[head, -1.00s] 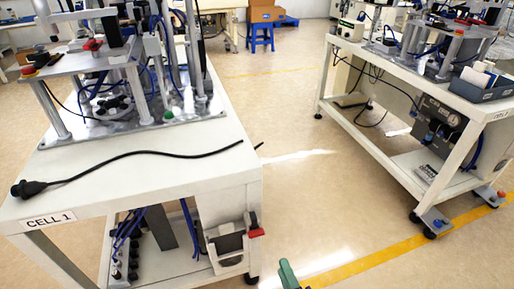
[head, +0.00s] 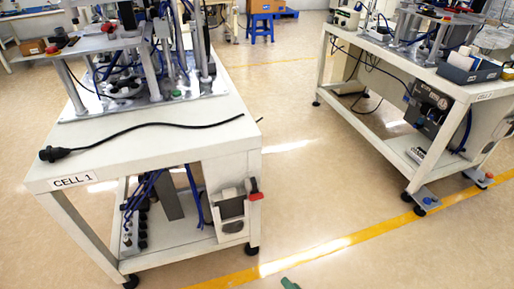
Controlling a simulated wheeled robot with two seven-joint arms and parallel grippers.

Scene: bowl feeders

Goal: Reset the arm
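Only a small green tip of my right gripper (head: 289,284) shows, at the bottom edge of the head view, over the bare floor between the two work tables. The rest of it is cut off, so I cannot tell whether it is open or shut. It touches nothing that I can see. My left gripper is not in view.
A white table marked CELL 1 (head: 125,140) stands at left, with a black cable (head: 160,125) lying on it. A second white table (head: 375,50) stands at right. Between them is free floor with a yellow line (head: 330,249). A blue stool (head: 260,24) is behind.

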